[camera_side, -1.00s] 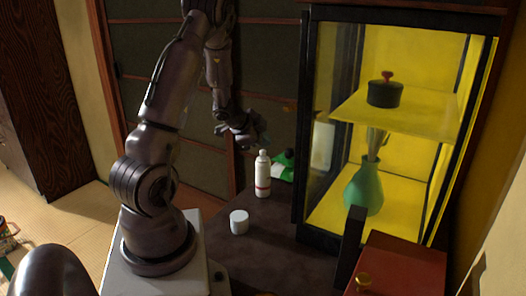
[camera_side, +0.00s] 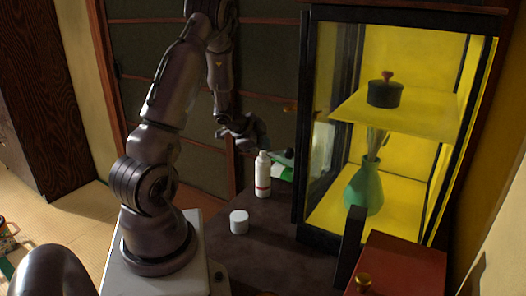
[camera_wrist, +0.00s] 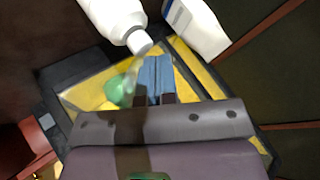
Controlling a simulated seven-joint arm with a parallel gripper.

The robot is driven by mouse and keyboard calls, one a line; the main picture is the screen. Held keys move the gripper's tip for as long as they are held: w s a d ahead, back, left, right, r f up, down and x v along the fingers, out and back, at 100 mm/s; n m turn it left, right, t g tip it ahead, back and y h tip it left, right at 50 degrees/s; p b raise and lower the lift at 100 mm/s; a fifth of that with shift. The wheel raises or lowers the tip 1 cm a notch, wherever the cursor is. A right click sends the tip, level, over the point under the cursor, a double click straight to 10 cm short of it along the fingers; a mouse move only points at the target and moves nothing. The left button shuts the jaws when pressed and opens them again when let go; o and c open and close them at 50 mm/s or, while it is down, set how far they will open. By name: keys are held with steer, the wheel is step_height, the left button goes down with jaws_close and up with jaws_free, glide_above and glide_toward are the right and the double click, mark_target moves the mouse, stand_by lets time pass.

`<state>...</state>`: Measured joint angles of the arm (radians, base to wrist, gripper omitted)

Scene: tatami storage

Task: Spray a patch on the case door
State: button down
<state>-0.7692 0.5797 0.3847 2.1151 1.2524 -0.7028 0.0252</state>
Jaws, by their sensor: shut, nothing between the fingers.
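The display case (camera_side: 318,238) has a black frame, glass sides and a yellow-lit interior; it stands right of my gripper. I cannot tell which pane is its door. A pale patch (camera_side: 321,148) shows on its left pane, perhaps a reflection. A white bottle (camera_side: 263,175) with a red band stands upright left of the case. A green and white container (camera_side: 283,173), perhaps the sprayer, stands partly hidden behind it. My gripper (camera_side: 262,143) is shut and empty, just above the white bottle. In the wrist view its blue fingertips (camera_wrist: 155,75) are together near the white bottle (camera_wrist: 112,14).
A white lidded jar (camera_side: 239,222) stands on the dark tabletop (camera_side: 265,255). A red box (camera_side: 405,265) with a gold knob is at front right. Inside the case are a dark pot (camera_side: 385,95) on the shelf and a green vase (camera_side: 364,190). A label-bearing white object (camera_wrist: 197,25) shows in the wrist view.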

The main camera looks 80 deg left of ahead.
steer(key=shift+r, duration=0.5)
steer(key=shift+r, duration=0.1)
step_height(320, 180, up, 6)
steer(key=shift+f, duration=0.1)
stand_by(0.4)
stand_by(0.6)
